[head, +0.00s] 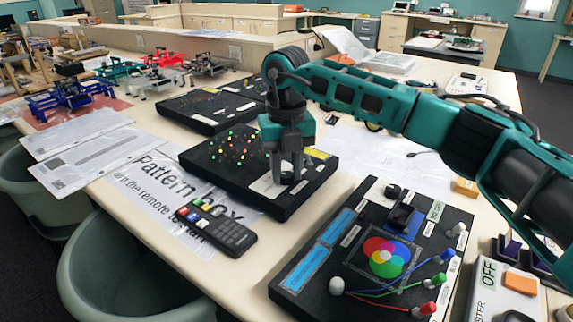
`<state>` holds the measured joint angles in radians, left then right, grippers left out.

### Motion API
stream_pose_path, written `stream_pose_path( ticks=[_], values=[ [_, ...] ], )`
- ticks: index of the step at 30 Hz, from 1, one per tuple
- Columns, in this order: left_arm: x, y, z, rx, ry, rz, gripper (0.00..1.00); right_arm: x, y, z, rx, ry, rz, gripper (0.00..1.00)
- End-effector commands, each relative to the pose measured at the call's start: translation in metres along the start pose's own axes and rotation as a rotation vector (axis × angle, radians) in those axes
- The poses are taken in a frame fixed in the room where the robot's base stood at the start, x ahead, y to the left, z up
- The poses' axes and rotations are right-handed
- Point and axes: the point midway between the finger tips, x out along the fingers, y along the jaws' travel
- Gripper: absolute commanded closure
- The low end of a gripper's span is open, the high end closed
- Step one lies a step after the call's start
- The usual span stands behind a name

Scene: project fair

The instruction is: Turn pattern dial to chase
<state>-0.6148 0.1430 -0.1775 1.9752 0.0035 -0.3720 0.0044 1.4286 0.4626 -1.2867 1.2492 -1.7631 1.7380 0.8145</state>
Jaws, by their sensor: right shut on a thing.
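The pattern box (212,172) is a flat black box in the middle of the table. Several small red, green and yellow lights glow on its left part. My right gripper (287,177) points down over the box's right part and is shut on the pattern dial (287,179), a small dark knob on a pale label plate (268,188). The fingers hide most of the dial, and its pointer and the label words are too small to read. My left gripper is not in view.
A remote control (216,226) lies on the printed "Pattern box" sheet (160,190) in front. A colour-mixing board (350,262) with coloured wires stands to the right, near a box marked OFF (503,290). Another black board (205,104) lies behind. Chairs (125,265) line the front edge.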

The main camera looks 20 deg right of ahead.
Motion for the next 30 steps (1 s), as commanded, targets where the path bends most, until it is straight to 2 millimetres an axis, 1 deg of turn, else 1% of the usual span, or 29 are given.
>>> stream_pose_path(
  ticks=[16,17,24,30],
  values=[
    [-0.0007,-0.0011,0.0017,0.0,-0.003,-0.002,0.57,-0.0013,-0.0002,0.0011,0.028,-0.005,0.001,0.99],
    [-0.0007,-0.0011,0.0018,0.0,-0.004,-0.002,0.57,-0.0013,-0.0002,0.0011,0.028,-0.005,0.002,0.66],
    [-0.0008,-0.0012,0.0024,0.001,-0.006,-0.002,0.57,-0.0006,-0.0002,0.0006,0.027,-0.002,0.001,0.43],
    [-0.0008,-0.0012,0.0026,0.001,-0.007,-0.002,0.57,-0.0004,-0.0001,0.0003,0.026,-0.001,0.001,0.43]
  ],
)
